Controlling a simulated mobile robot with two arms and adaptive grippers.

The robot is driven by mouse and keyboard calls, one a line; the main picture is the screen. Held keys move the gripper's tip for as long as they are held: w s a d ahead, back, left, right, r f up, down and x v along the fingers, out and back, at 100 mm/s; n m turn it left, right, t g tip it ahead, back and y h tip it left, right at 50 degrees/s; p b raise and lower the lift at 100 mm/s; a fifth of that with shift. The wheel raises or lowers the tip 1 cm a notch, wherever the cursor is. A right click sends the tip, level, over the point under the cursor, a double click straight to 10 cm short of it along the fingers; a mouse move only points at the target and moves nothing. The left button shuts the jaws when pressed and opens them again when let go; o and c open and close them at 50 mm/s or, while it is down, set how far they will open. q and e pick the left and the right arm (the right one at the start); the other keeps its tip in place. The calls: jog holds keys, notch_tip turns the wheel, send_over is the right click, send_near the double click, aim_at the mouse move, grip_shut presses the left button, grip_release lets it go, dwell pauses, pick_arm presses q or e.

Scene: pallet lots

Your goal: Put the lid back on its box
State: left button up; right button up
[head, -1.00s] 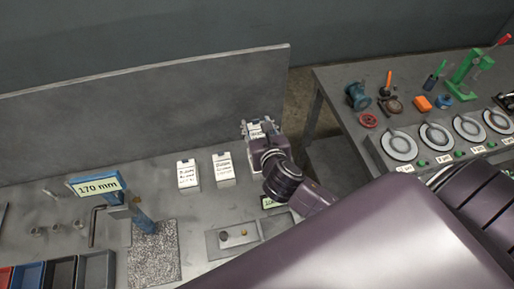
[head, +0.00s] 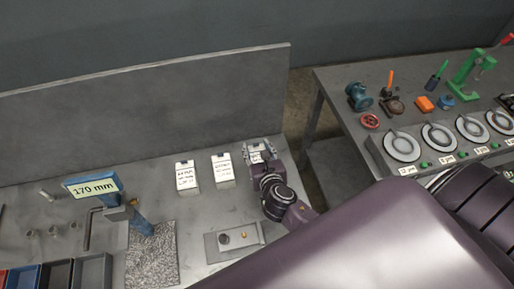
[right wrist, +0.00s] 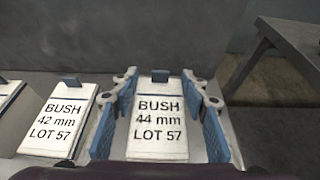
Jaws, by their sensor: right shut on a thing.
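A white labelled lid (right wrist: 158,118) reading "BUSH 44 mm LOT 57", with a dark blue tab at its far edge, lies between the blue fingers of my right gripper (right wrist: 160,125) in the right wrist view. My right gripper (head: 259,152) is shut on it at the right end of the row of boxes in the head view. Whether a box is under this lid is hidden. A box labelled "BUSH 42 mm LOT 57" (right wrist: 60,120) stands to its left; in the head view this middle box (head: 223,169) stands beside a left box (head: 187,176). My left gripper is not in view.
A grey panel (head: 140,105) stands behind the boxes. A shallow tray (head: 214,246) with small parts lies in front. A blue stand showing "170 mm" (head: 93,187) is at the left. A second bench (head: 335,85) with dials and tools stands right, across a gap.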

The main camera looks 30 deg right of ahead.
jog(key=shift+f, duration=0.15)
jog(key=shift+f+b, duration=0.35)
jog(key=shift+f, duration=0.15)
jog(key=o, duration=0.9)
jog(key=shift+r, duration=0.15)
jog(key=v, duration=1.2)
jog(key=shift+r+b, duration=0.35)
jog(key=shift+r, duration=0.1)
